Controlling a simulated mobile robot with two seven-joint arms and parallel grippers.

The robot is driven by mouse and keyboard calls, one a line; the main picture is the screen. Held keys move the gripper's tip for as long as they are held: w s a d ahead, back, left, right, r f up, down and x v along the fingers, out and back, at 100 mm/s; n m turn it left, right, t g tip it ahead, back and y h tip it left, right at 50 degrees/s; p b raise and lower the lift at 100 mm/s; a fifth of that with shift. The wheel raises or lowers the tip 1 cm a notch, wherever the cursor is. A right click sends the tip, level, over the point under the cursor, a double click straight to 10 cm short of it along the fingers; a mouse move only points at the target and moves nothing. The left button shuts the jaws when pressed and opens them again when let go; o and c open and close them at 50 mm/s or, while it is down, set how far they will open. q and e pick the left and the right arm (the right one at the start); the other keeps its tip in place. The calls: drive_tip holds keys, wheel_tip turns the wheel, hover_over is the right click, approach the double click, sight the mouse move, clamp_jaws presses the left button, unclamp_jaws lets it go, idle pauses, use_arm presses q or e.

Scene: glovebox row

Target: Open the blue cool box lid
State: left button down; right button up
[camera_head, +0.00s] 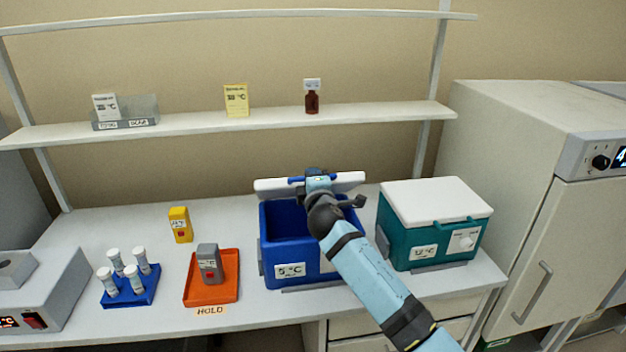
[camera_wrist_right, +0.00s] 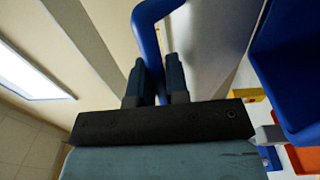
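The blue cool box (camera_head: 283,270) stands on the bench with a 5 °C label on its front. Its white lid (camera_head: 268,187) is raised at the back of the box, and the blue inside shows. My right gripper (camera_head: 318,176) is at the lid's upper edge, over the blue handle. In the right wrist view the blue handle (camera_wrist_right: 146,30) runs between the two dark fingers (camera_wrist_right: 157,82), which look closed on it. My right arm hides part of the box's right side. My left gripper is not in view.
A teal cool box (camera_head: 400,243) with its white lid down stands close on the right. An orange tray (camera_head: 228,293) with a grey device, a blue tube rack (camera_head: 148,296) and a yellow device (camera_head: 181,226) are left. A shelf (camera_head: 200,122) runs above.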

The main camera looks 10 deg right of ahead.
drive_tip(key=o, duration=0.4)
drive_tip(key=shift+s, duration=0.1)
drive_tip(key=shift+f, duration=0.1)
drive_tip(key=shift+s+d+f+b, duration=0.1)
drive_tip(key=shift+s+b, duration=0.25)
drive_tip(key=shift+s, duration=1.95)
drive_tip(key=shift+s+d+f+b, duration=0.1)
drive_tip(key=shift+s+b, duration=0.25)
drive_tip(key=shift+s, duration=1.95)
drive_tip(key=shift+s+d+f+b, duration=0.1)
drive_tip(key=shift+s+b, duration=0.25)
drive_tip(key=shift+s, duration=1.95)
